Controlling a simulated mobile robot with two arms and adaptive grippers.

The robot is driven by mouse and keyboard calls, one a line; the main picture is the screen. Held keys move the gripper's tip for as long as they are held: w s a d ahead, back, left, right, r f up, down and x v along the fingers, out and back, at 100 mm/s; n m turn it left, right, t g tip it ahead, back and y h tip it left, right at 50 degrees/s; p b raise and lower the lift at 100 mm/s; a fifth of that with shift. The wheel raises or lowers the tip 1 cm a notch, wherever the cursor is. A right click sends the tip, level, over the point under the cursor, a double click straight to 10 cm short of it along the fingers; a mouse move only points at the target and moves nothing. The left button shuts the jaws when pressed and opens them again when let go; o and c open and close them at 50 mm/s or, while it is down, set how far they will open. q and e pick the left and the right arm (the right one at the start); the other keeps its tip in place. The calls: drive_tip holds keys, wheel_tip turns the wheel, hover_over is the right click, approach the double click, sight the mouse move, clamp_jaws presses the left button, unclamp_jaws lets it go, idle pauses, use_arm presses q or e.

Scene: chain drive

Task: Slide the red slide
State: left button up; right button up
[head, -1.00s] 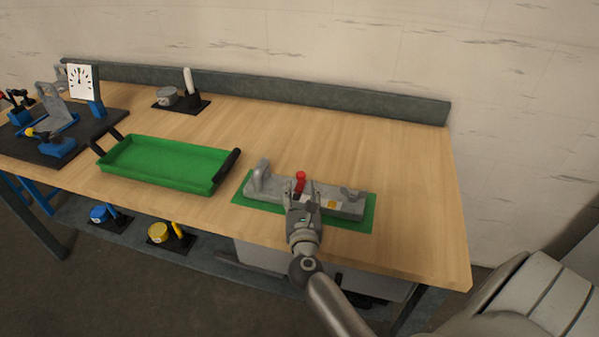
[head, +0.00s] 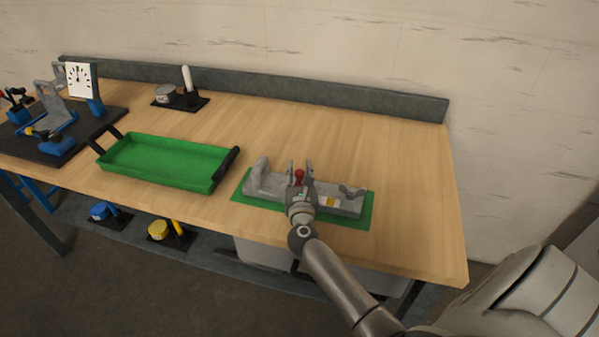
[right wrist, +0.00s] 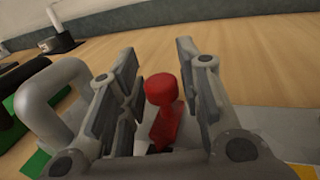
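The red slide (head: 299,176) is a red knob on a stem, set on a grey fixture (head: 264,182) on a green mat (head: 352,221). In the right wrist view the red slide (right wrist: 161,92) stands between the two fingers of my right gripper (right wrist: 160,95). The fingers are spread, with a visible gap on each side of the knob. In the head view my right gripper (head: 301,171) is over the middle of the fixture and hides part of it. My left gripper is in neither current view.
A grey curved handle (right wrist: 45,95) rises beside the left finger. A green tray (head: 168,162) with black handles is left of the fixture. A black board with a dial gauge (head: 82,80) is at far left. The table's right side is clear.

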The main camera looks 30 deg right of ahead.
clamp_jaws()
drive_tip(key=shift+s+d+p, duration=0.3)
drive_tip(key=shift+s+d, duration=1.35)
drive_tip(key=shift+s, duration=0.3)
drive_tip(key=shift+w, duration=0.1)
drive_tip(key=shift+o, duration=2.1)
unclamp_jaws()
drive_tip(key=v, duration=1.2)
